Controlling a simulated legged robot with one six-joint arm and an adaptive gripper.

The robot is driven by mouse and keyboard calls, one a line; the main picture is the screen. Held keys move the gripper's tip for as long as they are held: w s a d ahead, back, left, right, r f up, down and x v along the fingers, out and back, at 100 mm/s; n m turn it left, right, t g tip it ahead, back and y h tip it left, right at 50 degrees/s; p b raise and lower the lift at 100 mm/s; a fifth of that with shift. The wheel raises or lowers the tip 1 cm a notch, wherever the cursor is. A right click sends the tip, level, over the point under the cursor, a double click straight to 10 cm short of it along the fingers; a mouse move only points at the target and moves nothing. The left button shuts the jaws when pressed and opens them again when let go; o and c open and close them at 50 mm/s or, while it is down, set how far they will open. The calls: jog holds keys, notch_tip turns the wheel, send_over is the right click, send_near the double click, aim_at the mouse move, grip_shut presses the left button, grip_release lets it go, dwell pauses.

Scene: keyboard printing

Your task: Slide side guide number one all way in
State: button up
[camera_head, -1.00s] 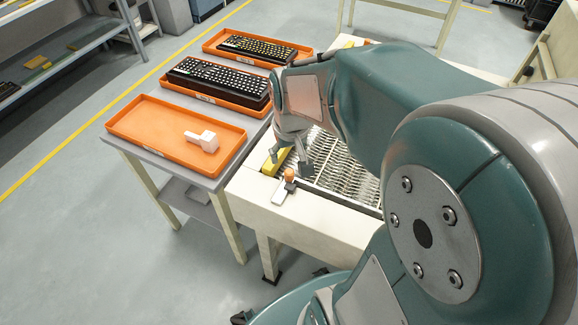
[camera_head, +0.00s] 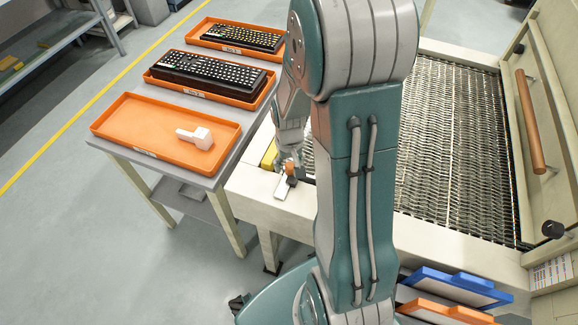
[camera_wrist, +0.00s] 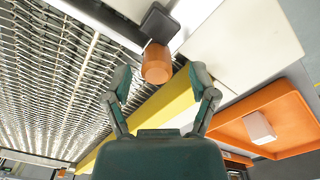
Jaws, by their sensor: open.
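The orange knob (camera_head: 290,168) of a side guide stands at the front left corner of the machine's mesh bed, near a white flat piece (camera_head: 282,187). A yellow bar (camera_head: 269,153) lies along the bed's left edge. No number shows on the guide. In the wrist view the orange knob (camera_wrist: 156,65) sits beside a dark block (camera_wrist: 159,24), and the yellow bar (camera_wrist: 160,108) runs below it. My gripper (camera_wrist: 163,82) is open, one finger on each side of the knob's near end, with gaps visible. In the head view my gripper (camera_head: 290,155) is small and partly hidden.
Left of the machine a table holds an orange tray (camera_head: 120,125) with a white block (camera_head: 195,137) and two trays with keyboards (camera_head: 210,72) (camera_head: 240,38). The mesh bed (camera_head: 450,150) is empty. A blue tray (camera_head: 460,285) is low at right.

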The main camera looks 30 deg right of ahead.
jog(key=shift+d+f, duration=0.2)
jog(key=shift+f, duration=0.7)
jog(key=shift+a, duration=0.1)
grip_shut()
jog(key=w+d, duration=0.4)
jog(key=d, duration=0.1)
jog(key=shift+w+d, duration=0.2)
jog(key=shift+d, duration=0.15)
grip_release()
